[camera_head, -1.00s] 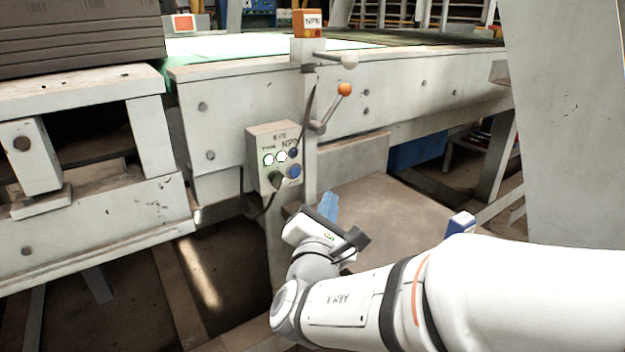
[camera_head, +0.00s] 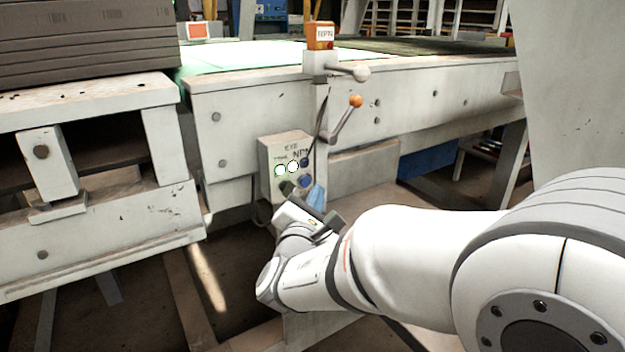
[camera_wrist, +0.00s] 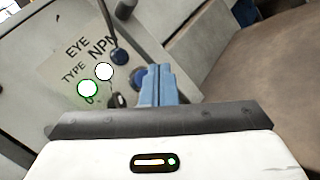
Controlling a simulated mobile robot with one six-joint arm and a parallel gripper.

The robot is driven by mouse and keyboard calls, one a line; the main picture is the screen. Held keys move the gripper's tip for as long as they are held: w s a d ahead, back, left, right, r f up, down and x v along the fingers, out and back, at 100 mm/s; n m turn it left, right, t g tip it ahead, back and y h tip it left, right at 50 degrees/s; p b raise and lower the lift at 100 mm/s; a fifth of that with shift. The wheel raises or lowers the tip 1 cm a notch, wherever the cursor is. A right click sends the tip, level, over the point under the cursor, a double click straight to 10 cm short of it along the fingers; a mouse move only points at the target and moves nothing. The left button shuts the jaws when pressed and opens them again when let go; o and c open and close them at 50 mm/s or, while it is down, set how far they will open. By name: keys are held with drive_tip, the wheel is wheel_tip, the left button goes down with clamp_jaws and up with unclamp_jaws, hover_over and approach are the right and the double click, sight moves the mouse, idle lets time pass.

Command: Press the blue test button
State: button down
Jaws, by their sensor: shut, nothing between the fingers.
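A pale control box (camera_head: 268,155) marked EYE and NPN hangs on the machine's side frame. No label reading "test" is legible. My gripper (camera_head: 318,192) has blue fingers, shut and empty, just below and right of the brighter button. In the wrist view the fingers (camera_wrist: 158,70) cover the right part of that button (camera_wrist: 138,77). I cannot tell whether the fingertips touch the panel.
Two white round lamps (camera_head: 292,167), the left one green-rimmed, and a dark knob (camera_head: 287,187) sit beside the buttons. A stack of dark grey slabs (camera_head: 80,45) lies upper left.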

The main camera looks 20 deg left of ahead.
drive_tip(key=shift+w+a, duration=0.45)
drive_tip(key=shift+a, duration=0.05)
drive_tip(key=shift+w+a, duration=0.1)
drive_tip(key=shift+a, duration=0.05)
idle(1.7)
drive_tip(key=shift+w+a, duration=0.15)
drive_tip(key=shift+a, duration=0.05)
drive_tip(key=shift+w+a+b, duration=0.2)
drive_tip(key=shift+a+b, duration=0.05)
drive_tip(key=shift+b, duration=0.1)
idle(0.6)
idle(0.3)
drive_tip(key=shift+s+d+b, duration=0.35)
drive_tip(key=shift+s+d, duration=0.15)
drive_tip(key=shift+d, duration=0.1)
drive_tip(key=s+d+b, duration=0.1)
drive_tip(key=s+d, duration=0.2)
drive_tip(key=shift+s+d, duration=0.15)
drive_tip(key=shift+d, duration=0.25)
